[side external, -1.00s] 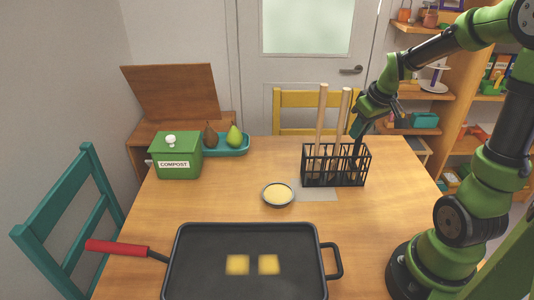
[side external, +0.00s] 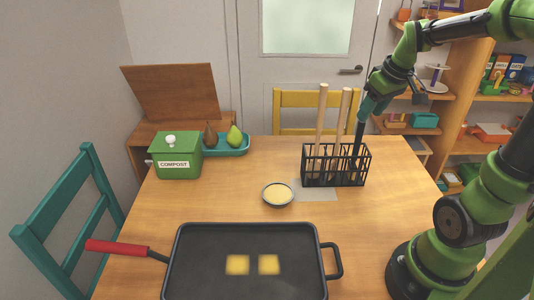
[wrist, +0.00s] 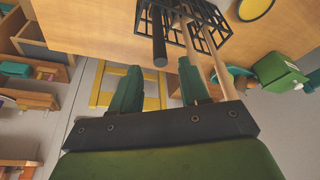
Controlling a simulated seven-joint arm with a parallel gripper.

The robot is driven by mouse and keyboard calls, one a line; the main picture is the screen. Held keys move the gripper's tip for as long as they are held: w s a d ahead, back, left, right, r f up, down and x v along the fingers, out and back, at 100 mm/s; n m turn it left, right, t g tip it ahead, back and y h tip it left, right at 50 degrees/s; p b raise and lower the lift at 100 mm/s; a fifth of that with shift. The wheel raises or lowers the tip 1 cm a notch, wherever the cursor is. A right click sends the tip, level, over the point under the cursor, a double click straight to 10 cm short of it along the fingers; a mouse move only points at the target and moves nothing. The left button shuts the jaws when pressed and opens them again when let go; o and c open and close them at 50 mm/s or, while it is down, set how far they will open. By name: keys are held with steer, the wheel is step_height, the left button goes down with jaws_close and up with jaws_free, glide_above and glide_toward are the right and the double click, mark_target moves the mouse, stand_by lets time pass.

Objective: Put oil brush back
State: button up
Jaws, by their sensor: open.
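A black wire rack (side external: 336,180) stands on the table at the right. A dark-handled tool, seemingly the oil brush (side external: 358,144), stands upright in its right-hand compartment; its lower end is hidden by the bars. In the wrist view the dark handle (wrist: 159,38) rises from the rack (wrist: 185,22), its end in line with the gap between my fingers. My gripper (side external: 365,110) is just above the handle top. In the wrist view my gripper (wrist: 158,78) is open, teal fingers apart, with nothing held between them.
Two light wooden handles (side external: 321,118) stand in the rack close to my gripper's left. A small bowl of yellow liquid (side external: 278,194), a griddle (side external: 205,275) with two yellow squares and a green compost box (side external: 177,160) are on the table.

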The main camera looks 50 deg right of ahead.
steer(key=s+a+r+t+y, duration=0.1)
steer(key=s+a, duration=0.1)
steer(key=a, duration=0.8)
steer(key=s+a+r+m+t+y, duration=0.1)
steer(key=s+a+t+y, duration=0.1)
steer(key=a, duration=0.9)
steer(key=shift+s+r, duration=0.25)
steer(key=shift+r, duration=0.15)
